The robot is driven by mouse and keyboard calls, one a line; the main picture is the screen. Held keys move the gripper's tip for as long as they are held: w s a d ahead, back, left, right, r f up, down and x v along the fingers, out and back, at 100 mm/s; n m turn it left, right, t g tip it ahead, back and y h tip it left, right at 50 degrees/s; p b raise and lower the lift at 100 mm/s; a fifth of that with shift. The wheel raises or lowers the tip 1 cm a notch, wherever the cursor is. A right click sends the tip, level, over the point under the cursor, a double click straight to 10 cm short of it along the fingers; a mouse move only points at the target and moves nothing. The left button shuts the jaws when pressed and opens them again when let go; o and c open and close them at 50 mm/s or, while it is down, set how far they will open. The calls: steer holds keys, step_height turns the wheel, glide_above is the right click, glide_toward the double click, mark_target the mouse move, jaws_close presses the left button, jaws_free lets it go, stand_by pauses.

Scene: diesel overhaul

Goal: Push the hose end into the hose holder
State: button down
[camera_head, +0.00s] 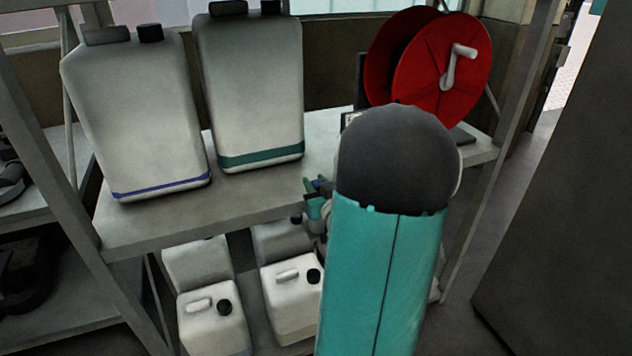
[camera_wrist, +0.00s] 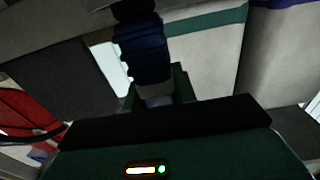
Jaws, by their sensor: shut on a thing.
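In the wrist view a dark blue, ribbed hose end (camera_wrist: 142,52) with a black top part stands at my gripper (camera_wrist: 157,92), whose dark green jaws are shut on it. In the head view my gripper (camera_head: 317,199) shows only partly, left of my teal arm, at the shelf's front edge near the green-striped canister. A small bluish piece shows at the jaws there. I cannot make out the hose holder for sure; my arm hides part of the shelf in front of the reel.
A red hose reel (camera_head: 462,75) with a white crank stands at the right of the shelf (camera_head: 140,222). A blue-striped canister (camera_head: 140,110) and a green-striped canister (camera_head: 250,90) stand at left. Smaller canisters (camera_head: 292,300) fill the level below. A shelf post (camera_head: 510,100) rises at right.

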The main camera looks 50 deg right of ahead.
steer(key=shift+f, duration=0.2)
steer(key=c, duration=1)
jaws_free()
steer(key=shift+c, duration=0.2)
steer(key=shift+s, duration=0.1)
